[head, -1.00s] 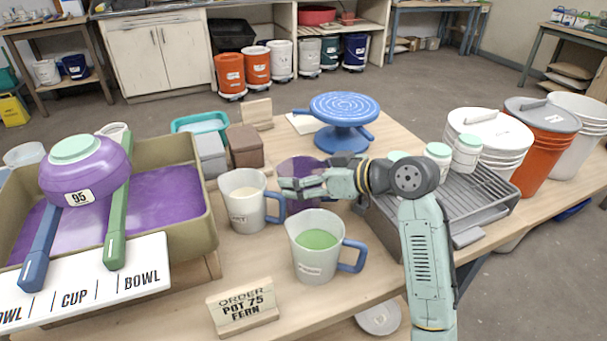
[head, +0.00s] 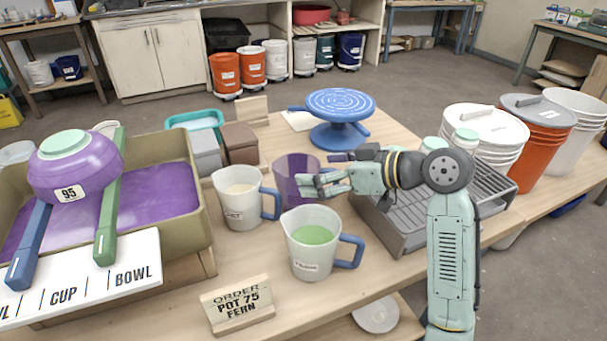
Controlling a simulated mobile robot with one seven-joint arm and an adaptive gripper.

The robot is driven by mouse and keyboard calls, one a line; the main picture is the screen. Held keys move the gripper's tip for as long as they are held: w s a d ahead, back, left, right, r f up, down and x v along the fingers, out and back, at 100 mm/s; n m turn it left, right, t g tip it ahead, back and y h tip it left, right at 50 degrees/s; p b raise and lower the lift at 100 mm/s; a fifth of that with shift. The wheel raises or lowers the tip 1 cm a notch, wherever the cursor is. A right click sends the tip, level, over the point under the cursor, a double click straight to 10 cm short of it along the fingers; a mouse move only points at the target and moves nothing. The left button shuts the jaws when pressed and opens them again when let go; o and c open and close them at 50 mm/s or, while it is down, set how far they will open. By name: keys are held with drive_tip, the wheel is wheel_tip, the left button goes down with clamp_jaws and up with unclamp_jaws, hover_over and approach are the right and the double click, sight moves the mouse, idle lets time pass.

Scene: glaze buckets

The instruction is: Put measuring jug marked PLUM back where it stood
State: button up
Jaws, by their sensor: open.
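A purple jug (head: 288,178) stands upright on the table behind the other two jugs; no marking on it can be read. A jug of cream glaze (head: 238,205) with a blue handle stands to its left. A jug of green glaze (head: 312,262), also blue-handled, stands in front; its small label is too blurred to read. My gripper (head: 308,186) is open, its fingers at the right side of the purple jug and partly covering it. I cannot tell whether they touch it. The jug's handle is not clearly seen.
A grey slatted rack (head: 405,238) with small lidded jars lies right of the jugs. A blue turntable (head: 340,105) stands behind. A purple glaze tray (head: 205,225) is at left, and an order sign (head: 237,304) in front. Some table is bare at the front right.

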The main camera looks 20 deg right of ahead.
drive_tip(key=v, duration=0.6)
drive_tip(key=shift+b, duration=0.4)
drive_tip(key=shift+s+r, duration=0.1)
